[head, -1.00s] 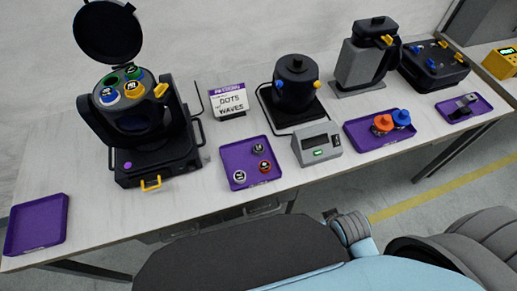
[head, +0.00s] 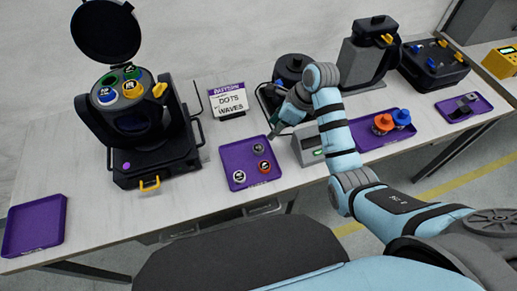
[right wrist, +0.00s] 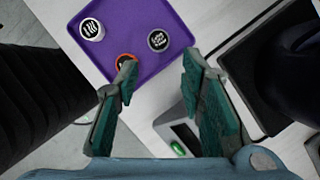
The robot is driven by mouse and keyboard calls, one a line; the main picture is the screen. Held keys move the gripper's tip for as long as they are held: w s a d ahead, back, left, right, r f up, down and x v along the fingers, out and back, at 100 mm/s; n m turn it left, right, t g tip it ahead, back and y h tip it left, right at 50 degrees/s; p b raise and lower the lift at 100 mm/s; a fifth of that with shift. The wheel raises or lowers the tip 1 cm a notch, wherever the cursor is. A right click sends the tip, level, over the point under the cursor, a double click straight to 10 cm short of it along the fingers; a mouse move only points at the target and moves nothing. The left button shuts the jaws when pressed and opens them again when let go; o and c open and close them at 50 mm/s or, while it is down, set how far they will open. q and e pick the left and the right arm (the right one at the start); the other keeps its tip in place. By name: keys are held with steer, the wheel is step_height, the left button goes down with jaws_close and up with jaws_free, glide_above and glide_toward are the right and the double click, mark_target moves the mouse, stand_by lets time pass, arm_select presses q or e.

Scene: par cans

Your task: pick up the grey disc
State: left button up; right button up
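The grey disc (head: 258,149) lies on the upper right part of the purple tray (head: 233,158) in the middle of the table. A red disc (head: 264,167) and a white-topped disc (head: 239,175) lie on the same tray. In the right wrist view, the grey disc (right wrist: 158,40) lies beyond the fingertips, and the red disc (right wrist: 126,58) is partly hidden by the left finger. My right gripper (head: 272,131) is above the table just beyond the tray's right side. In the wrist view its teal-padded fingers (right wrist: 157,75) are apart with nothing between them. My left gripper is not in view.
A grey box with a green display (head: 312,150) stands right of the tray, partly behind my right arm. A dark moving-head lamp (head: 150,165) stands at left. A tray with orange and blue knobs (head: 368,133) is at right.

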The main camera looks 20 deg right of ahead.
mark_target(258, 148)
steer(key=b+x, duration=0.1)
steer(key=x, duration=0.3)
steer(key=b+x, duration=0.1)
steer(key=x, duration=0.3)
steer(key=b+x, duration=0.2)
steer(key=x, duration=0.3)
steer(key=shift+s+f, duration=0.15)
steer(key=shift+s, duration=0.1)
steer(key=c, duration=0.6)
